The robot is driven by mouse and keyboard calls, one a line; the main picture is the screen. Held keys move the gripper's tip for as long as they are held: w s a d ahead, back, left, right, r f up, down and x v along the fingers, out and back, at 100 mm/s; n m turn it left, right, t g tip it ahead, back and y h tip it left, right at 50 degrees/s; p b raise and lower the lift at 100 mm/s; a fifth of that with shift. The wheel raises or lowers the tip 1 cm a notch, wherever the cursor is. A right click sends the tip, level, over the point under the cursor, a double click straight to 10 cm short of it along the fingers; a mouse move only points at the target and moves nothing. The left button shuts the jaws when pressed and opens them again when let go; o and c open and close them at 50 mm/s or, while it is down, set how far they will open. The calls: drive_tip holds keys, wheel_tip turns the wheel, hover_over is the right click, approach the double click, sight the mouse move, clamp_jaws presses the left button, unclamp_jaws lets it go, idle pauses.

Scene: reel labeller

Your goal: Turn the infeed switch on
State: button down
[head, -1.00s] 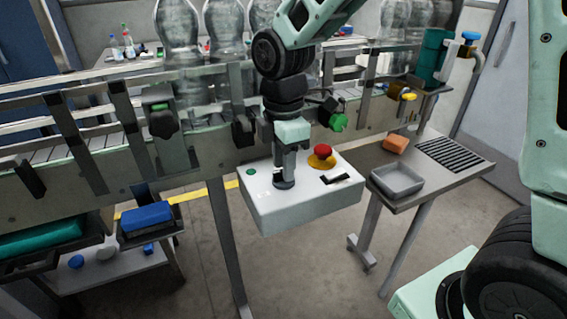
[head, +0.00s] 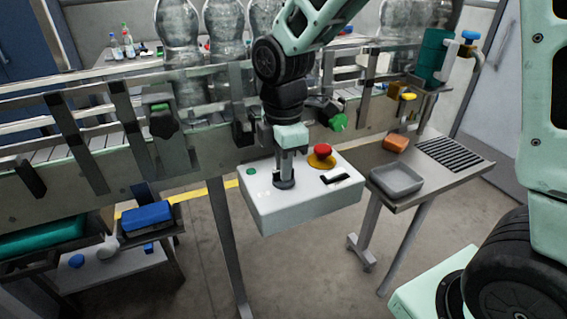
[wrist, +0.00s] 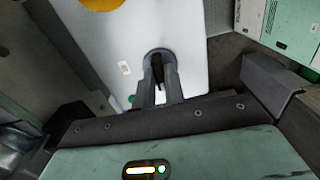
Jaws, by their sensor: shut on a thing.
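The control box (head: 305,208) is a pale box below the conveyor. On its top are a dark round switch (head: 284,181), a red stop button (head: 322,151) on a yellow base, a small green button or lamp (head: 251,171) and a black slotted piece (head: 335,179). My gripper (head: 286,172) points down at the dark switch, its fingers on either side of the knob. In the wrist view both fingers (wrist: 159,78) are shut on the black knob (wrist: 158,62), which sits in a dark ring. The fingers partly hide the knob, and I cannot read its marks.
The conveyor (head: 210,140) with its posts runs behind the box, carrying large clear bottles (head: 225,35). To the right, a side table holds a grey tray (head: 397,179) and an orange block (head: 396,143). A blue item (head: 147,215) lies in a bin at left.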

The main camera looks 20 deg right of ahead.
drive_tip(key=m+p, duration=0.1)
drive_tip(key=m, duration=0.3)
drive_tip(key=shift+m, duration=0.4)
drive_tip(key=m+p, duration=0.1)
drive_tip(key=m, duration=0.3)
drive_tip(key=shift+r, duration=0.1)
drive_tip(key=m, duration=0.5)
drive_tip(key=shift+p, duration=0.4)
drive_tip(key=shift+m+p, duration=0.35)
drive_tip(key=shift+m, duration=1.45)
drive_tip(key=c, duration=1.5)
unclamp_jaws()
drive_tip(key=shift+o, duration=0.2)
wheel_tip(320, 180, up, 17)
drive_tip(key=b, duration=0.1)
drive_tip(key=shift+r, duration=0.15)
